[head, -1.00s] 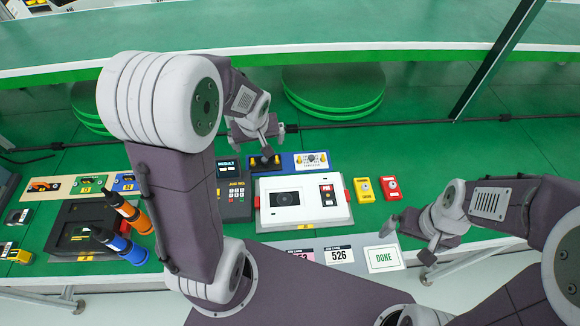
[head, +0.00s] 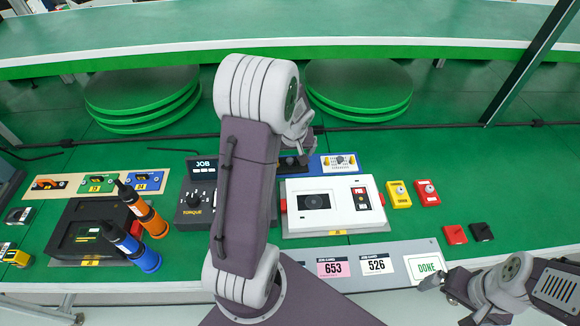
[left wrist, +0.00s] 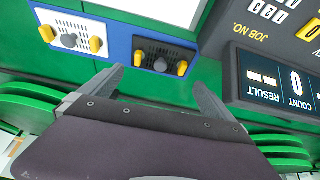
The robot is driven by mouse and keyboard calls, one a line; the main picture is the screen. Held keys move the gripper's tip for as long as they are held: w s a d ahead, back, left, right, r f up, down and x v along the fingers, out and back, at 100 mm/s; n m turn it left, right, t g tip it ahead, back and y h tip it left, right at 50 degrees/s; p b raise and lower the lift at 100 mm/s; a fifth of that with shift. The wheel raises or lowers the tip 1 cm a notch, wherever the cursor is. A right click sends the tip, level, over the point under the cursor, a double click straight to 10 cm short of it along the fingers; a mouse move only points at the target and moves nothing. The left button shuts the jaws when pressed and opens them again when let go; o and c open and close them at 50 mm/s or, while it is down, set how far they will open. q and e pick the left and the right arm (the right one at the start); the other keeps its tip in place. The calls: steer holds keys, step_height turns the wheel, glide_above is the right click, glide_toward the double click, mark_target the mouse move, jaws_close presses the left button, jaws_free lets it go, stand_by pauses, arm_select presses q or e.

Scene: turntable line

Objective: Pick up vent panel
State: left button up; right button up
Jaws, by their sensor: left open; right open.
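Two small panels with slotted faces and yellow knobs lie on a blue base at the back of the bench. The white one (head: 340,162) shows clearly and is also in the left wrist view (left wrist: 75,32). The dark one (left wrist: 165,56) is partly hidden by my left gripper in the head view (head: 290,161). My left gripper (left wrist: 158,86) is open and empty. Its fingers point toward the dark panel, with no visible contact; in the head view the gripper (head: 300,140) is partly behind my arm. My right gripper (head: 452,296) is open and empty at the front right.
A white device (head: 330,222) stands in front of the panels. A dark job counter (head: 195,200) is to its left, partly behind my left arm. Orange (head: 150,220) and blue (head: 138,252) tools stand further left. Green round turntables (head: 360,85) are behind.

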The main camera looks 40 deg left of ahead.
mark_target(290, 160)
arm_select(q)
steer(key=shift+w+a+f, duration=0.2)
steer(key=shift+w+f, duration=0.1)
steer(key=shift+f, duration=0.35)
steer(key=x, duration=0.2)
steer(key=b+x, duration=0.1)
steer(key=x, duration=0.1)
steer(key=shift+s+f, duration=0.15)
steer(key=shift+f, duration=0.3)
steer(key=shift+a+f, duration=0.1)
steer(key=shift+f, duration=0.1)
steer(key=shift+r, duration=0.1)
